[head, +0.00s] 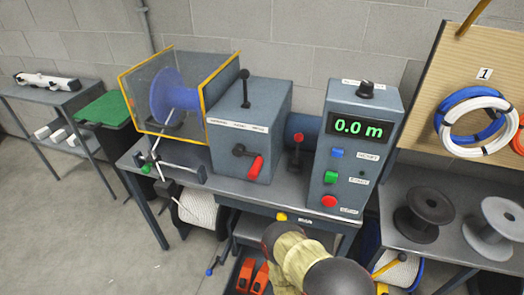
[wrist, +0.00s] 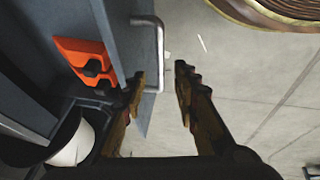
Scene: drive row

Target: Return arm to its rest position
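My arm (head: 292,254) shows at the bottom of the head view, in a tan cover with dark joints, in front of the bench. My gripper is not clearly seen in the head view. In the wrist view my gripper (wrist: 160,78) is open, its two brown and dark fingers apart. Nothing is between the fingers but the grey floor and part of a metal handle (wrist: 158,45) behind them. I cannot tell how far the handle is from the fingers.
The bench carries a guarded blue reel (head: 174,97), a lever box (head: 250,130) and a control box (head: 352,150) reading 0.0 m. Orange items (head: 252,277) lie below. Dark and grey spools (head: 425,217) stand right. Floor (head: 110,245) at left is clear.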

